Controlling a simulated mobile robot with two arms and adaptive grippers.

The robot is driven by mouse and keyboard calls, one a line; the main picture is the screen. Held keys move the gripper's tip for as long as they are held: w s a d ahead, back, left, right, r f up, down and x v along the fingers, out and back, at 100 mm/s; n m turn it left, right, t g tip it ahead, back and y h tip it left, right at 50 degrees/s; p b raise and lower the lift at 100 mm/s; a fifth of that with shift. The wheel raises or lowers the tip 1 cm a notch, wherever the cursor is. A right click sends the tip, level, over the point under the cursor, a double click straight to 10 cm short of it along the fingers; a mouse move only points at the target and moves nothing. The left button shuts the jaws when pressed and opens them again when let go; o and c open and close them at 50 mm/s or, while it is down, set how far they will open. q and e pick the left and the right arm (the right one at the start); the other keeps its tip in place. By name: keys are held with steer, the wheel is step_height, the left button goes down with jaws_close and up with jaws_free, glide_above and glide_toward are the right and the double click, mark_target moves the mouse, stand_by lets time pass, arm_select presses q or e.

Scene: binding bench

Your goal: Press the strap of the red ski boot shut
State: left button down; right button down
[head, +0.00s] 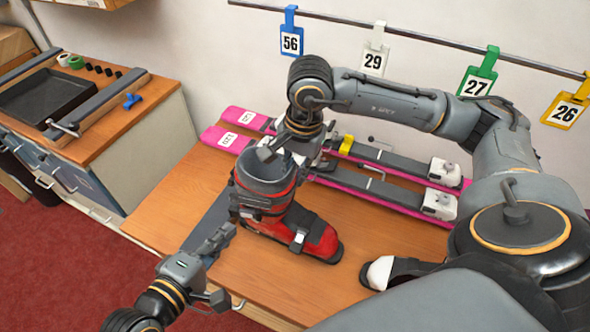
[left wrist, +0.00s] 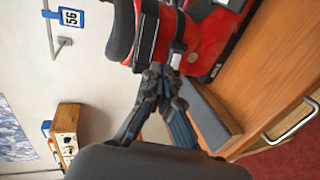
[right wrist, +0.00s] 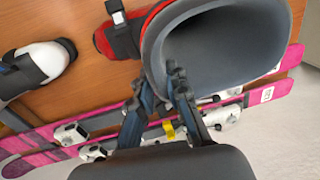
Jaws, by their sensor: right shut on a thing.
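The red ski boot (head: 318,238) stands upright on the wooden bench, toe to the lower right. A dark strap with a light buckle (head: 298,240) crosses its instep, and dark bands wrap its cuff (head: 258,205). In the left wrist view the cuff shows a black strap (left wrist: 149,28). My right gripper (head: 270,148) is shut on the grey cuff rim (right wrist: 215,40), as the right wrist view (right wrist: 176,80) shows. My left gripper (head: 224,238) is left of the boot, its fingers together, tips close to the cuff (left wrist: 165,82); contact is unclear. Whether the strap is fully closed is unclear.
Pink skis (head: 400,203) with white bindings lie behind the boot. A white boot (head: 380,272) stands at the right, partly behind my arm. Numbered tags hang from a wall rail (head: 395,36). A side cabinet (head: 125,130) with a black tray (head: 45,97) is at the left.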

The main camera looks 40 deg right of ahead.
arm_select(q)
steer(key=v, duration=1.2)
arm_select(e)
steer(key=c, duration=1.2)
jaws_free()
steer(key=r, duration=0.8)
steer(key=s+r, duration=0.1)
steer(key=r, duration=0.3)
steer(key=shift+d, duration=0.3)
steer(key=shift+s, duration=0.1)
